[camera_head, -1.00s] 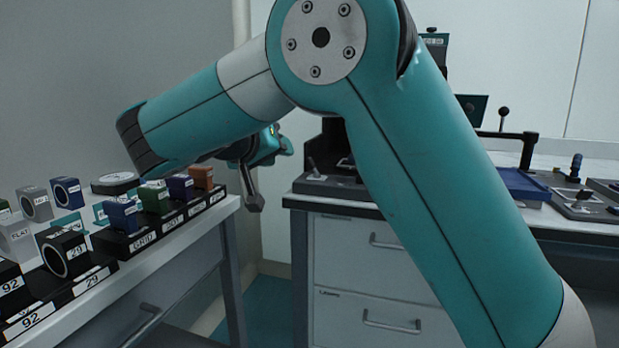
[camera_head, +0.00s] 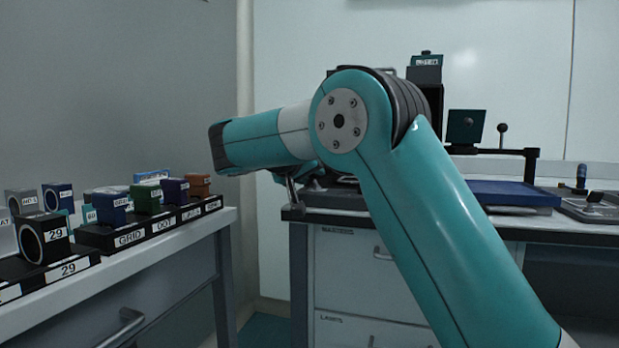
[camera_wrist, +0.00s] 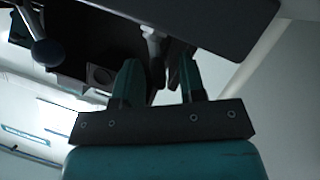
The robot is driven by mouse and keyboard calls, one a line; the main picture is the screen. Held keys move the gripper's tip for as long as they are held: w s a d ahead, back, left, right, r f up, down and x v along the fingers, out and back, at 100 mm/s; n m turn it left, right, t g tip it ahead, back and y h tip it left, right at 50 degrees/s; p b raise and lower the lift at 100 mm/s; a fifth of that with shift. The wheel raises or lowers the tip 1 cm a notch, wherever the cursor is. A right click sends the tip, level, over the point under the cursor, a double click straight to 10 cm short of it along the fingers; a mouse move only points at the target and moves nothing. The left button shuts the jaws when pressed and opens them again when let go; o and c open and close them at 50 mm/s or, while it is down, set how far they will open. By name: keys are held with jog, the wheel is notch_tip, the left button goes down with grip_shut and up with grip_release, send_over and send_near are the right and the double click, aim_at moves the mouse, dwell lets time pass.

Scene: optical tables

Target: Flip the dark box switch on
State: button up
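The tall dark box (camera_head: 425,72) with a pale label stands on the back table, partly behind my arm. I cannot make out its switch in the head view. My gripper (camera_head: 293,186) is mostly hidden behind my forearm, near the left front edge of that table. In the wrist view my gripper (camera_wrist: 160,78) has its two fingers apart. A small grey post (camera_wrist: 152,42) shows just beyond and between the fingers. Dark housing (camera_wrist: 90,48) lies behind the left finger. I cannot tell whether either finger touches anything.
A blue tray (camera_head: 515,193) and a ball-topped lever (camera_head: 502,129) are on the back table. The left bench carries labelled black racks (camera_head: 130,236) with several small optics. A gap separates bench and table. A dark plate (camera_wrist: 200,14) overhangs in the wrist view.

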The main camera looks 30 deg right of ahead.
grip_shut()
jog(key=shift+d, duration=0.1)
dwell(0.3)
jog(key=m+b, duration=0.1)
jog(key=b, duration=0.1)
jog(key=s+m+t+y+b, duration=0.1)
jog(key=b, duration=0.1)
jog(key=d+m+t+y+b, duration=0.1)
jog(key=b, duration=0.1)
jog(key=shift+s+f+m, duration=0.1)
jog(key=shift+s+m, duration=0.15)
jog(key=shift+m, duration=0.15)
jog(key=m+t+b, duration=0.1)
jog(key=b, duration=0.1)
jog(key=s+d+m+y+b, duration=0.1)
jog(key=m+b, duration=0.1)
jog(key=b, duration=0.1)
jog(key=shift+f+t+b, duration=0.1)
jog(key=shift+t+b, duration=0.25)
jog(key=shift+t, duration=0.05)
jog(key=shift+s+m+t+y+b, duration=0.15)
jog(key=shift+m+t+y+b, duration=0.15)
jog(key=shift+m+b, duration=0.3)
jog(key=shift+d+b, duration=0.1)
jog(key=shift+b, duration=0.25)
